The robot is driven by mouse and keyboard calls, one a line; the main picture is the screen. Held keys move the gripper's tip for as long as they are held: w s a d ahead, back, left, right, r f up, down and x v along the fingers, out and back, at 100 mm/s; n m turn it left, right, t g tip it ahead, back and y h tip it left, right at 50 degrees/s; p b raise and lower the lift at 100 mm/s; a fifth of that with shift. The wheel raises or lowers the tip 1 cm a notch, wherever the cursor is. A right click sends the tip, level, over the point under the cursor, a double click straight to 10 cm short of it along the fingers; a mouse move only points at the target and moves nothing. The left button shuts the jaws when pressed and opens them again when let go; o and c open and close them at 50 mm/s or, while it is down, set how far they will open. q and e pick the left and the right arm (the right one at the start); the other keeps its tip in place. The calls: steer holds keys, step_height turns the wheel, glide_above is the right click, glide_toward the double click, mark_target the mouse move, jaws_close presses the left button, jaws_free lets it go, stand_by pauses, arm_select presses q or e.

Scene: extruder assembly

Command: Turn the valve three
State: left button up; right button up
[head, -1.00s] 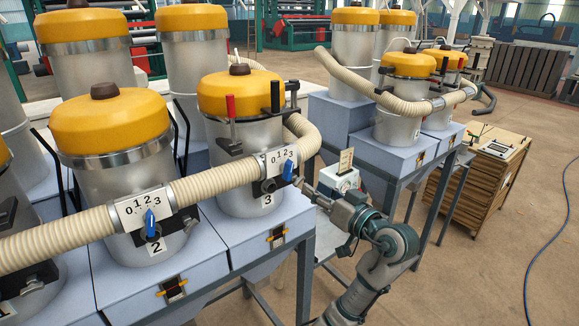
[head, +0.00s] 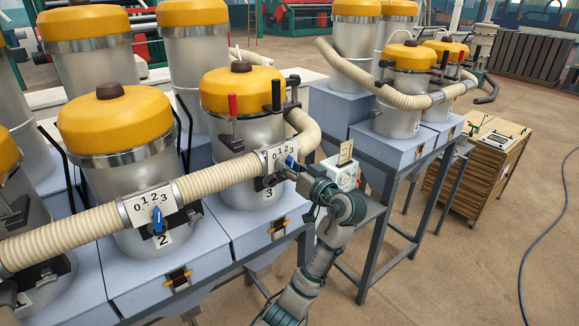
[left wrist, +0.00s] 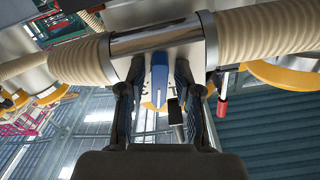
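The blue handle of valve three (head: 291,162) sits on a white 0-1-2-3 scale plate (head: 279,156) on the hose, above the label "3" of a yellow-lidded hopper (head: 242,92). My left gripper (head: 298,174) is at this handle, coming from the right and front. In the left wrist view, the blue handle (left wrist: 159,78) stands between the two dark fingers of the left gripper (left wrist: 160,98). Gaps show on both sides of it, so the fingers are open around it. The fingers partly hide the plate. My right gripper is not in view.
Valve two, with a blue handle (head: 158,220), is to the left on the same beige hose (head: 220,178). A white box (head: 341,172) stands close behind my left arm. A wooden cabinet (head: 480,170) is at the right, with open floor around it.

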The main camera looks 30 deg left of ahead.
arm_select(q)
steer(key=shift+d, duration=0.15)
jaws_close()
steer(key=shift+f+n+b, duration=0.1)
steer(key=shift+n+b, duration=0.3)
steer(key=shift+b, duration=0.35)
steer(key=n+b, duration=0.4)
steer(key=shift+b, duration=0.35)
steer(key=n+b, duration=0.2)
steer(key=n, duration=0.1)
steer(key=n+b, duration=0.2)
steer(key=n, duration=0.1)
steer(key=shift+n, duration=0.5)
